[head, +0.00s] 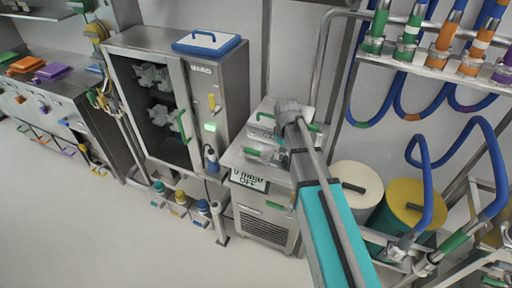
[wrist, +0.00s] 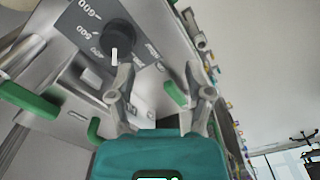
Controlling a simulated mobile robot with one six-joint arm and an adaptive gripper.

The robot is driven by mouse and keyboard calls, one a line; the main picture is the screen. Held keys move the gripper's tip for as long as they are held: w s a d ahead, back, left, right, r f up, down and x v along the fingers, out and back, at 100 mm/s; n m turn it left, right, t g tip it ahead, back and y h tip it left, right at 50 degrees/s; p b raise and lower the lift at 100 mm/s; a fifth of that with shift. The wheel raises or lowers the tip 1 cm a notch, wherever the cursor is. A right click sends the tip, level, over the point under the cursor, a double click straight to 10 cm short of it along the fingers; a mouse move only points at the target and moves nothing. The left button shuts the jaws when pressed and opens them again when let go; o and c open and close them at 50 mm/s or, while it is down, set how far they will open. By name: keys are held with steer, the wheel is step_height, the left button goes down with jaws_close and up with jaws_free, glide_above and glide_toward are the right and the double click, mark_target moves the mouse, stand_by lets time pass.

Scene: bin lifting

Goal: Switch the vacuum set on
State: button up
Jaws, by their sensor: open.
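The vacuum set (head: 265,215) is a steel cabinet in the middle of the head view. Its small sign (head: 249,181) reads "0 mbar OFF". In the wrist view its grey panel carries a black knob (wrist: 118,36) with a white mark and printed numbers around it. Green handles show too, one at the left (wrist: 30,101) and one lower down (wrist: 98,131). My gripper (wrist: 160,75) is open and empty over the set, its left finger just below the knob in the picture. In the head view my gripper (head: 290,108) hides part of the set's top.
A steel cabinet with a glass door (head: 155,105) stands to the left, with a blue-handled tray (head: 207,43) on top. A cream drum (head: 352,190) and a yellow-lidded drum (head: 405,208) stand to the right, under blue hoses (head: 424,175). The floor (head: 90,235) at front left is clear.

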mark_target(253, 150)
steer(key=w+a+r+n+p, duration=0.2)
steer(key=w+a+n, duration=0.4)
steer(key=w+a, duration=0.4)
steer(key=shift+a+r, duration=0.5)
steer(key=shift+a, duration=0.4)
steer(key=shift+f, duration=0.2)
step_height(253, 150, down, 13)
steer(key=b, duration=1.3)
steer(key=shift+f+b, duration=0.2)
steer(key=shift+b, duration=0.1)
